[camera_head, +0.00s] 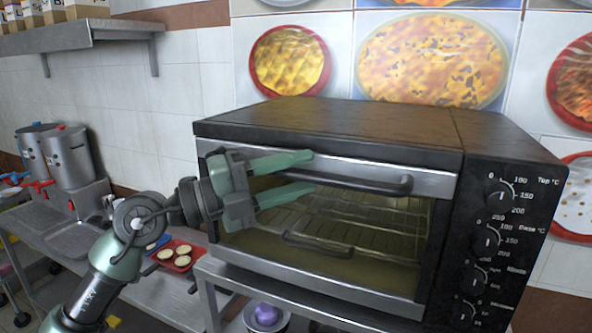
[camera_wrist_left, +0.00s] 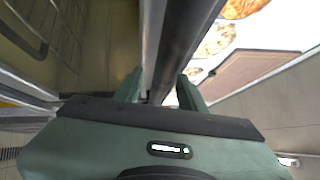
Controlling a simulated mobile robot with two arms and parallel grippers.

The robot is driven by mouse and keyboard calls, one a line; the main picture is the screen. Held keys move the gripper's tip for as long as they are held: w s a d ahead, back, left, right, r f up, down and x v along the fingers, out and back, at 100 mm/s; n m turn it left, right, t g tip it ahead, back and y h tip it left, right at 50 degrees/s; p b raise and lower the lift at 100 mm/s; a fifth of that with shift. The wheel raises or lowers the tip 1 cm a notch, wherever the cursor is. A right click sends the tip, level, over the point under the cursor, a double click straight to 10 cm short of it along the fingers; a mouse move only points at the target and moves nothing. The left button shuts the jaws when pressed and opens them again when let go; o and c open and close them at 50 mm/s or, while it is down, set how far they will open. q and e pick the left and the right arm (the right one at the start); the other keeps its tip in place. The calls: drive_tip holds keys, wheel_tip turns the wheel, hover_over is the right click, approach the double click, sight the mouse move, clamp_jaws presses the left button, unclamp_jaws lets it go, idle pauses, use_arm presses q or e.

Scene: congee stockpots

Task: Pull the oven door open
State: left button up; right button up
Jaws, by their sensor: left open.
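The oven (camera_head: 330,130) is a dark countertop unit with a glass door (camera_head: 380,225), which looks shut; wire racks show through the glass. A dark bar handle (camera_head: 375,184) runs along the door's top edge. My left gripper (camera_head: 312,171) is open at the handle's left part, one finger above it and one below. In the left wrist view, the handle (camera_wrist_left: 183,45) runs between the open fingers of my left gripper (camera_wrist_left: 162,88). Whether a finger touches the bar I cannot tell. My right gripper is not in view.
The control panel with knobs (camera_head: 487,240) is at the oven's right. The oven stands on a metal table (camera_head: 225,272). At left are steel pots (camera_head: 70,152) and a red tray (camera_head: 176,255) with round pieces. A wall shelf (camera_head: 75,36) hangs upper left.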

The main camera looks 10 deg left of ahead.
use_arm(q)
clamp_jaws()
idle(1.4)
